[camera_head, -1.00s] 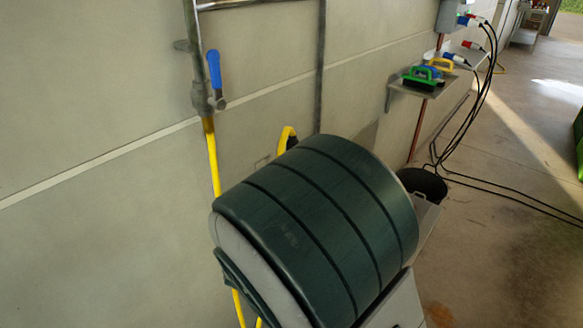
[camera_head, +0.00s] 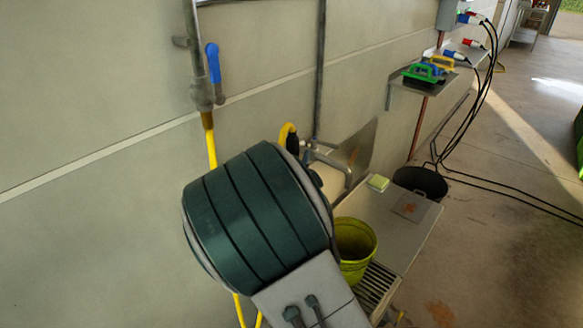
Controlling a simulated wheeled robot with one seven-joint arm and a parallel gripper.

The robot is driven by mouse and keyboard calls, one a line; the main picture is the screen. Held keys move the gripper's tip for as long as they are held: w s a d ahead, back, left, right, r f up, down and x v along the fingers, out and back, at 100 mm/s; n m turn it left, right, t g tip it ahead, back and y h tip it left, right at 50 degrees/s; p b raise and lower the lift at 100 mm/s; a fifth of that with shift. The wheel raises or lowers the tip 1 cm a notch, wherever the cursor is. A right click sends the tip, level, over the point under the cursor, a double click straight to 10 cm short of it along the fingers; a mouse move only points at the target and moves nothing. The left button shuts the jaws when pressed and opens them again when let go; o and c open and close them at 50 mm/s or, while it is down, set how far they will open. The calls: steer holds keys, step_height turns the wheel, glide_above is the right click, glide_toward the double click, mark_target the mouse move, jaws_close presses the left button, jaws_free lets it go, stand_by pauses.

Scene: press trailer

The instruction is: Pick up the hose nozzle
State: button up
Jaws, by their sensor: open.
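I cannot clearly make out the hose nozzle. A yellow hose (camera_head: 211,150) drops from a wall pipe fitted with a blue-handled valve (camera_head: 213,62) and passes behind my dark green arm link. A curved yellow piece (camera_head: 286,131) rises just above the link, with a dark part beside it; whether this dark part is the nozzle, I cannot tell. More yellow hose shows below the link. My arm covers much of the wall and hose in the middle. My gripper is out of view.
A metal bench (camera_head: 405,230) holds a yellow-green bucket (camera_head: 355,243) and a sponge (camera_head: 378,182), close right of my arm. A tap (camera_head: 330,158) juts from the wall. A black tub (camera_head: 420,181), a shelf with brushes (camera_head: 425,75) and hanging black cables (camera_head: 480,95) lie beyond.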

steer(key=shift+w+d, duration=0.1)
steer(key=shift+w, duration=0.25)
steer(key=c, duration=1)
steer(key=shift+r, duration=0.15)
step_height(320, 180, up, 31)
steer(key=p, duration=1.4)
steer(key=shift+r, duration=0.15)
steer(key=shift+s, duration=0.1)
